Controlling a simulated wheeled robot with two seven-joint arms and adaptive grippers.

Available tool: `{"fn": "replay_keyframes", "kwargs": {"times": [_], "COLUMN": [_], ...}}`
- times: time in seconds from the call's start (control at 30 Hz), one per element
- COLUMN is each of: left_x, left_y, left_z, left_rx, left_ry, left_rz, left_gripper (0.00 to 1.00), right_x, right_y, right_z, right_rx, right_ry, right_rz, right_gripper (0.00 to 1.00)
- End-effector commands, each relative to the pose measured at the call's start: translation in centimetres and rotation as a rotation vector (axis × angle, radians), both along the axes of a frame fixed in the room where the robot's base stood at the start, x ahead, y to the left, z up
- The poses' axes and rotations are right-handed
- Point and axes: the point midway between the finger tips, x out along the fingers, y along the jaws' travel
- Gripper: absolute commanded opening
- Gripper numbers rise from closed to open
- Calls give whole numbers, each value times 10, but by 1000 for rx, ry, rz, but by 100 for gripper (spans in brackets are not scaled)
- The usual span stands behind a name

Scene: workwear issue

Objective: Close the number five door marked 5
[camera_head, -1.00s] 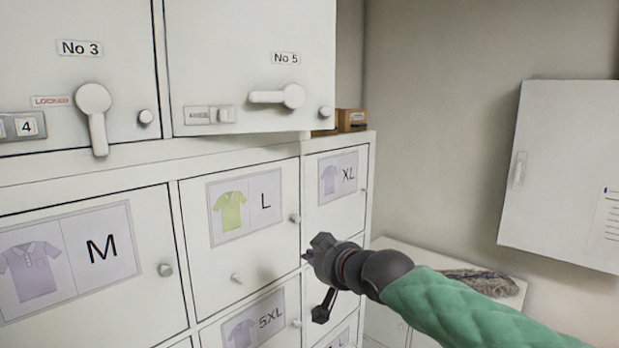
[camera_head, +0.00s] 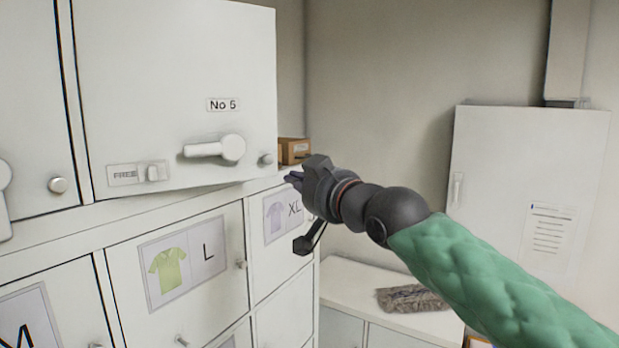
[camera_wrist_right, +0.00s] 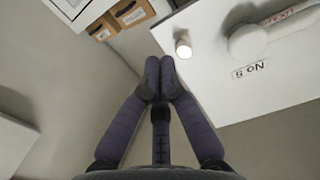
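The No 5 door (camera_head: 150,85) is a white locker door at the upper left of the head view. It stands ajar, its free right edge out from the cabinet. It bears a "No 5" label, a lever handle (camera_head: 215,148) lying level, a small round knob (camera_head: 265,160) and a tag reading FREE. It also shows upside down in the right wrist view (camera_wrist_right: 265,95). My right gripper (camera_head: 296,180) is just right of the door's lower free corner. In the wrist view its fingertips (camera_wrist_right: 160,62) are together, with nothing seen between them, beside the door edge. My left gripper is not in view.
Lower lockers marked L (camera_head: 180,265) and XL (camera_head: 283,212) sit below. Small brown boxes (camera_head: 293,151) stand behind the door's edge. A white wall cabinet (camera_head: 525,180) hangs at right. A low bench (camera_head: 350,290) holds a grey-brown furry item (camera_head: 412,298). Open space lies right of the door.

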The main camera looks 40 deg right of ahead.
Motion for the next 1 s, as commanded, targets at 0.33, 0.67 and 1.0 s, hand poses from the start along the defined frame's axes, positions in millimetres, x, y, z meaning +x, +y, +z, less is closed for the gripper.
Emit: {"fn": "replay_keyframes", "kwargs": {"times": [0.33,0.67,1.0], "left_x": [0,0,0], "left_y": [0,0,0], "left_z": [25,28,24], "left_rx": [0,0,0], "left_ry": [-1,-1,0], "left_rz": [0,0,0], "left_gripper": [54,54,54], "right_x": [55,66,66], "right_y": [-3,-4,-13], "right_z": [2,0,-2], "right_rx": [0,0,0], "right_ry": [1,-2,0], "right_rz": [-1,0,-17], "right_gripper": [0,0,0]}}
